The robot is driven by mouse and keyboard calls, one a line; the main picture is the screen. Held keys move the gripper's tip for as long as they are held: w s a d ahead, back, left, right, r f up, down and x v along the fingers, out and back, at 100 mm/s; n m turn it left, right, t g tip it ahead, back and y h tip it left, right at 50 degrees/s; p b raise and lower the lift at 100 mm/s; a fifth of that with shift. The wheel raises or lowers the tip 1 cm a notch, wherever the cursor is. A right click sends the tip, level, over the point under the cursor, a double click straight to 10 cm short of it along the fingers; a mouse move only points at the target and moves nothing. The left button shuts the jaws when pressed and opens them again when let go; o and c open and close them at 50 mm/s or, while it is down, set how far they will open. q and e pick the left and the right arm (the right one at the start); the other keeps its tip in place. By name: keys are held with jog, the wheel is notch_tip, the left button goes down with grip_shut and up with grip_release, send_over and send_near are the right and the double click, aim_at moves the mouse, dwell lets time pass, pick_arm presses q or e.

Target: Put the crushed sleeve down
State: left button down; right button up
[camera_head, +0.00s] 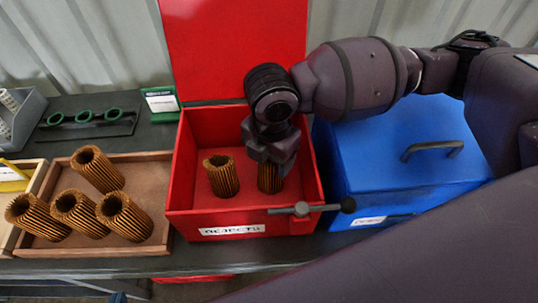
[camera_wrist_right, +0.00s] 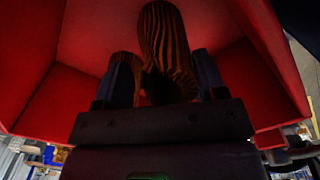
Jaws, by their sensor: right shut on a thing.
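My right gripper (camera_head: 272,168) points down inside the open red rejects box (camera_head: 182,185). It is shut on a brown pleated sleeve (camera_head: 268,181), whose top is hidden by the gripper. In the right wrist view this sleeve (camera_wrist_right: 164,45) stands out between the two dark fingers (camera_wrist_right: 165,85). The light is too dim there to make out any crushing. Another pleated sleeve (camera_head: 222,178) stands upright in the box to the left, apart from the held one. I cannot tell whether the held sleeve touches the box floor. My left gripper is not seen.
The box's red lid (camera_head: 235,50) stands open at the back. A closed blue box (camera_head: 375,160) with a handle is close on the right. A clamp-like bar (camera_head: 302,209) sits on the red box's front. A wooden tray (camera_head: 150,170) with several sleeves lies left.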

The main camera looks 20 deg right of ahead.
jog(key=shift+f, duration=0.2)
jog(key=o, duration=1)
notch_tip(320, 180, up, 12)
jog(key=p, duration=0.3)
jog(key=shift+r, duration=0.15)
